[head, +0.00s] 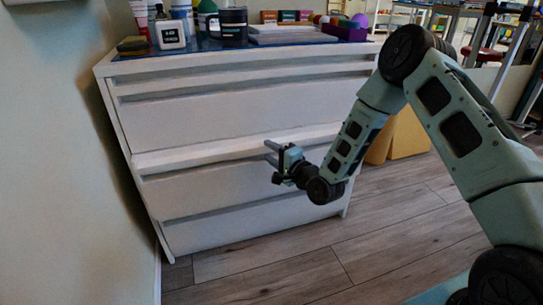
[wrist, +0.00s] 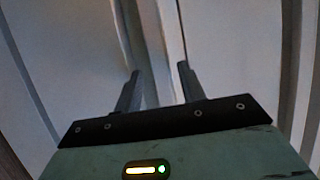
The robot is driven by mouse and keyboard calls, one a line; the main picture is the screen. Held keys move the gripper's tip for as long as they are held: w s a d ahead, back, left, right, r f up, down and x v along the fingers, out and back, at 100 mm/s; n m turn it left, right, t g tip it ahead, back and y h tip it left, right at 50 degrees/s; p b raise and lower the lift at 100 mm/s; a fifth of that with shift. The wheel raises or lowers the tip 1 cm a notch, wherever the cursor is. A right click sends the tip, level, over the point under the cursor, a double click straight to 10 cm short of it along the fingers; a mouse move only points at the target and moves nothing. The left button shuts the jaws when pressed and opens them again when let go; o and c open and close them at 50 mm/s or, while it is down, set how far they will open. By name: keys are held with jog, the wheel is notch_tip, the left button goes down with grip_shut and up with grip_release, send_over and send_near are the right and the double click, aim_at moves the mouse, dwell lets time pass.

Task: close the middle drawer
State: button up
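The white chest of drawers (head: 240,110) stands against the wall in the head view. Its middle drawer (head: 200,188) stands out a little past the drawer front above, with a pale top lip and a dark groove under it. My gripper (head: 270,152) is at the right part of this drawer, close to its top lip. In the wrist view the two fingers of my gripper (wrist: 160,80) are apart, with a white panel edge (wrist: 150,45) running between them. Nothing is visibly gripped. I cannot tell whether the fingers touch the drawer.
Bottles, a dark mug (head: 233,27), small boxes and a purple tray (head: 344,32) stand on the chest top. A cardboard box (head: 408,135) is on the floor behind my arm. The wooden floor (head: 300,262) in front is clear. A wall (head: 60,150) is at the left.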

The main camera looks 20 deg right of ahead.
jog(key=shift+w, duration=0.1)
grip_shut()
jog(key=shift+w+f, duration=0.1)
jog(key=shift+w, duration=1.95)
jog(key=shift+c, duration=0.6)
grip_release()
jog(key=shift+w+f, duration=0.1)
jog(key=shift+o, duration=0.6)
jog(key=p+v, duration=0.4)
jog(key=v, duration=1.3)
jog(key=shift+s+p, duration=0.2)
jog(key=shift+p, duration=0.2)
